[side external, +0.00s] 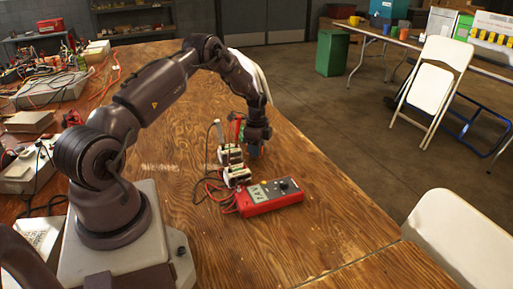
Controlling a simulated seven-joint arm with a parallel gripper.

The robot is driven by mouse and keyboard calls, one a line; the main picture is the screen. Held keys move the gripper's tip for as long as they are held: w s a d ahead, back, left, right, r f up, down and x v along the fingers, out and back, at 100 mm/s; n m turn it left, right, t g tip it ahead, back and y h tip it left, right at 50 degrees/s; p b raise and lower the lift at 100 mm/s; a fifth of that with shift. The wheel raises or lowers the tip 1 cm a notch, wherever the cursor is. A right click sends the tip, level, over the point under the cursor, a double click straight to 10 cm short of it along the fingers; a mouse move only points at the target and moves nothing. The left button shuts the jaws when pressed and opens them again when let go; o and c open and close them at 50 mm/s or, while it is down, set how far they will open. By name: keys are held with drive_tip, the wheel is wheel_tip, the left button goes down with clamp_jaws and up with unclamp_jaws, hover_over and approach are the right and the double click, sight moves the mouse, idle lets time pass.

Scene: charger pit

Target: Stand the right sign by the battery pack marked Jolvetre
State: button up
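Two small white-and-dark blocks, probably battery packs, stand close together on the wooden table: one at the back (230,154) and one in front of it (237,175). Any names on them are too small to read. My gripper (258,146) points down just right of the back block, low over the table. Small patches of blue and orange-red show at its fingers, but I cannot tell whether it holds something or whether these are signs. Its finger opening is not clear. No sign can be made out for certain.
Cables and instruments (50,90) crowd the table's left side. The table's right and front parts are clear. White chairs (433,80) stand beyond.

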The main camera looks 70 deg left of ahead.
drive_tip(key=shift+o, duration=0.7)
wheel_tip(320, 180, up, 12)
drive_tip(key=s+d+r+n+t+y, duration=0.1)
drive_tip(key=s+d+r+n+t, duration=0.2)
drive_tip(key=d+r, duration=1.6)
drive_tip(key=s+d+r+n+t, duration=0.1)
drive_tip(key=s+d+n, duration=0.2)
drive_tip(key=s+d, duration=0.3)
drive_tip(key=s+d+r+n+t+h, duration=0.1)
drive_tip(key=s+d+r+n, duration=0.1)
drive_tip(key=s+d, duration=0.5)
drive_tip(key=shift+s+d+r+n+t, duration=0.25)
drive_tip(key=shift+s+n, duration=0.25)
drive_tip(key=shift+s, duration=1.8)
